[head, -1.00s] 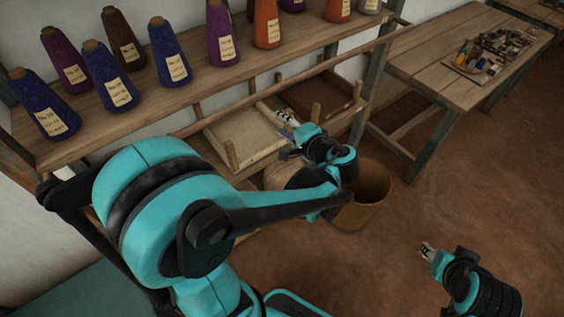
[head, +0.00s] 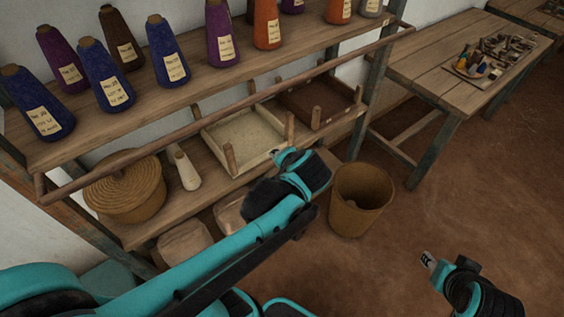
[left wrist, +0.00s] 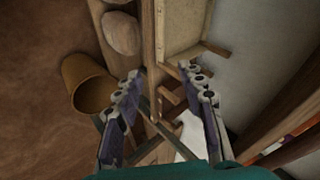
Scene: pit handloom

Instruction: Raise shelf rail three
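A long wooden rail (head: 110,160) runs across the front of the shelf rack, below the edge of the upper shelf (head: 190,95). I cannot tell which rail is number three. My left gripper (head: 274,154) is at the front of the lower shelf (head: 208,185), by the cream tray, below the long rail. In the left wrist view my left gripper (left wrist: 165,82) is open, with wooden bars beyond its fingers; nothing is visibly held. My right gripper (head: 428,259) is low at the right, over the floor, away from the rack; its opening is unclear.
Several yarn cones (head: 108,75) stand on the upper shelf. The lower shelf holds a lidded basket (head: 125,188), a pale cone (head: 186,170), a cream tray (head: 245,140) and a brown tray (head: 330,98). A bin (head: 360,200) stands close right of my left gripper. A table (head: 425,75) is behind.

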